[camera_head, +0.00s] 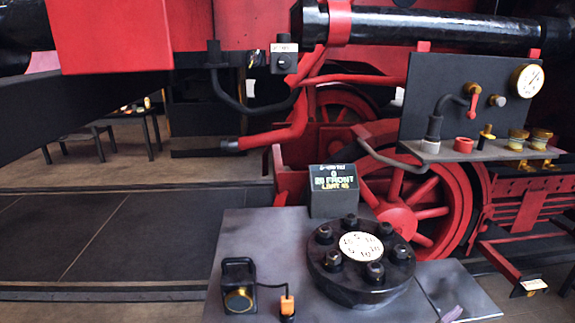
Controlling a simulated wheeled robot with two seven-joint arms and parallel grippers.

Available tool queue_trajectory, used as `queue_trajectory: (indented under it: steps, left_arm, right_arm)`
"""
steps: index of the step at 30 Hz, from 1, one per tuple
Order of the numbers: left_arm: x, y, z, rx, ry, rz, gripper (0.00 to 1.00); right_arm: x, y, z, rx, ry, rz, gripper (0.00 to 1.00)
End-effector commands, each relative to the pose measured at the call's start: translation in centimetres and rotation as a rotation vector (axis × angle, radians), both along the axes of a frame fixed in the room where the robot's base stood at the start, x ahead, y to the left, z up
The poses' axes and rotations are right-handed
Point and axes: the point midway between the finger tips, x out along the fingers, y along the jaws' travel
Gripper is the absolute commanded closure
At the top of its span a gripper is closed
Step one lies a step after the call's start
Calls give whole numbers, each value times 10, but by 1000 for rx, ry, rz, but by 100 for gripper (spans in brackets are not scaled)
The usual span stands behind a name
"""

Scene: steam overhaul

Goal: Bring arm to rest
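Neither my left nor my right gripper shows in the head view, and I cannot make out an arm for certain. A grey workbench (245,228) stands in front of me. On it is a round black flange (345,287) with several bolts around a white marked disc (361,246). At the left of the bench is a black device with a round brass-coloured face (239,299), with a cable to a small orange-and-black piece (287,306).
A red and black locomotive with spoked wheels (405,205) fills the back. A panel (450,105) with a gauge (527,80), a red lever and brass fittings is at the right. A small greyish-purple item (452,314) shows at the bottom edge. The dark floor (100,235) at left is clear.

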Motion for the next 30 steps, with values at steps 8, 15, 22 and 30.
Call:
queue_trajectory:
  steps: [8, 15, 22, 30]
  left_arm:
    - [-1, 5, 0, 8, 1, -4, 41]
    - [-2, 5, 0, 7, 4, -6, 41]
    - [-3, 3, 0, 5, 6, -5, 41]
    - [-3, 1, 0, 1, 6, -4, 41]
  right_arm:
    - [-28, -117, 68, -288, -1, -117, 12]
    - [-76, -218, 186, -629, -1, -256, 12]
    - [-42, -166, 0, -400, 526, 396, 12]
    - [-197, -124, -207, 100, 1287, 678, 12]
